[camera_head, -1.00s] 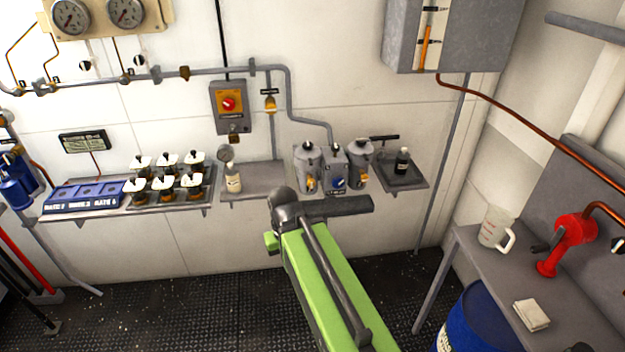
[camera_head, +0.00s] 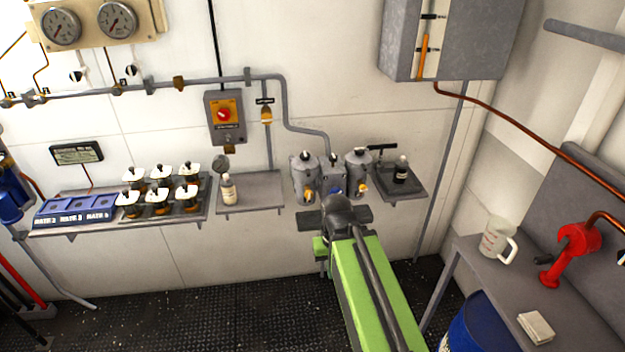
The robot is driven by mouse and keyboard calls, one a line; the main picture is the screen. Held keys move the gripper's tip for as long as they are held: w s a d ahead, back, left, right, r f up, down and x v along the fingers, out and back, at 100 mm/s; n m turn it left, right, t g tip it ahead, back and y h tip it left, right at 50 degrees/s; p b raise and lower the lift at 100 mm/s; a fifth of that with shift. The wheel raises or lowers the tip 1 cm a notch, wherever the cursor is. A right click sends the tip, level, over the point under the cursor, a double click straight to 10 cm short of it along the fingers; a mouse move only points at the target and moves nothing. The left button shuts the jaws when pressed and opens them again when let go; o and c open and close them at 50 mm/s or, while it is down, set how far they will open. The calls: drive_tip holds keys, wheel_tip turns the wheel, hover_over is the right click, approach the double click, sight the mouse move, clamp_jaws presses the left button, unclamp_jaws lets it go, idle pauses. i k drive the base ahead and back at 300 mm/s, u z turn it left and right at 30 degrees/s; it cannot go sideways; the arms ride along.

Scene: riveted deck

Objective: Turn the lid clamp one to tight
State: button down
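Two grey lidded canisters stand on the back wall shelf, a left one (camera_head: 304,180) and a right one (camera_head: 358,174). Each has a dark knob on its lid and a yellow fitting low at the front. I cannot read which clamp is number one. A grey unit with a blue knob (camera_head: 334,187) stands between them, its lower part hidden by my arm. My gripper (camera_head: 336,217) is at the dark end of my green arm, seen from behind, just below and in front of the canisters. Its fingertips are hidden, and no contact with the canisters is visible.
A small dark bottle (camera_head: 401,170) stands on a tray right of the canisters. A white bottle (camera_head: 228,188) stands on the shelf to the left. A side bench (camera_head: 475,259) at right holds a jug (camera_head: 496,238) and a red pump (camera_head: 573,250).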

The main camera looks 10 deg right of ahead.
sight(305, 155)
drive_tip(key=u, duration=0.05)
drive_tip(key=i, duration=1)
drive_tip(key=z, duration=0.05)
